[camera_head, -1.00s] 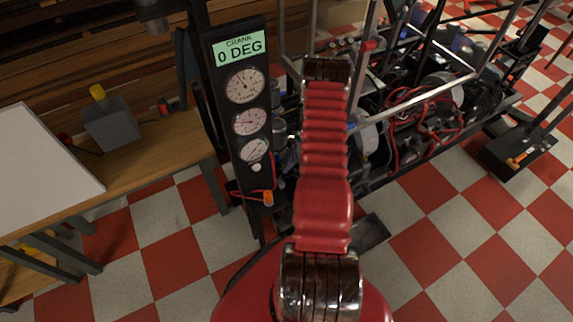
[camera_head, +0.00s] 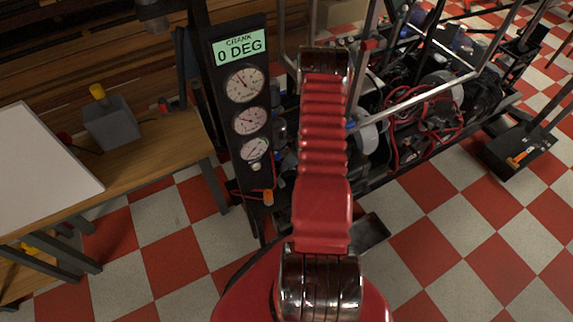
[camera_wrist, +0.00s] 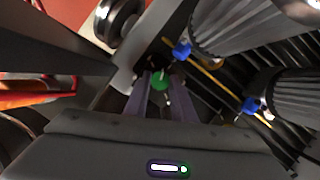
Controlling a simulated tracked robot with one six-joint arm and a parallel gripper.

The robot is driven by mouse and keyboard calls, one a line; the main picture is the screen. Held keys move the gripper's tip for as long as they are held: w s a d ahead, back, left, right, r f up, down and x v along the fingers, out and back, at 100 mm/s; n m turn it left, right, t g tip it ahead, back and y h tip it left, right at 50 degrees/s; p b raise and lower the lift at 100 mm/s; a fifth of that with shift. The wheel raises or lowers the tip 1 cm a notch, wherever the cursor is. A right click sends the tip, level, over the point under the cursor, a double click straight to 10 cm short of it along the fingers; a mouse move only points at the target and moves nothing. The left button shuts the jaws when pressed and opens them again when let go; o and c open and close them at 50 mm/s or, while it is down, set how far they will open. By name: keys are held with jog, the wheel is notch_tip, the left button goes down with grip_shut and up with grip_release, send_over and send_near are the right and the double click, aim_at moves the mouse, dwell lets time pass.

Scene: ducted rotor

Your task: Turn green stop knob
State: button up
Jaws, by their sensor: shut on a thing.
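The green stop knob (camera_wrist: 160,81) shows in the wrist view as a small round green knob just above the middle. My gripper (camera_wrist: 152,92) reaches up to it, with one grey finger on each side, and is shut on the knob. The body of my gripper covers the bottom of the wrist view, so whatever lies below the knob is hidden. In the head view my red arm hides the gripper and the knob.
Ribbed grey cylinders (camera_wrist: 230,28) with blue fittings stand close on the right in the wrist view. A gauge panel (camera_head: 245,125) reading CRANK 0 DEG stands left of my arm. A metal frame with red wiring (camera_head: 425,110) lies to the right.

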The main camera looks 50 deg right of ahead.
jog(key=shift+a+m+h, duration=0.1)
jog(key=shift+m+h, duration=0.5)
jog(key=shift+m, duration=1.1)
jog(key=shift+m+h, duration=0.3)
jog(key=shift+m, duration=0.3)
jog(key=o, duration=1.1)
jog(key=shift+c, duration=0.2)
jog(key=shift+r, duration=0.2)
jog(key=v, duration=1.3)
jog(key=shift+s, duration=0.15)
jog(key=shift+r, duration=0.15)
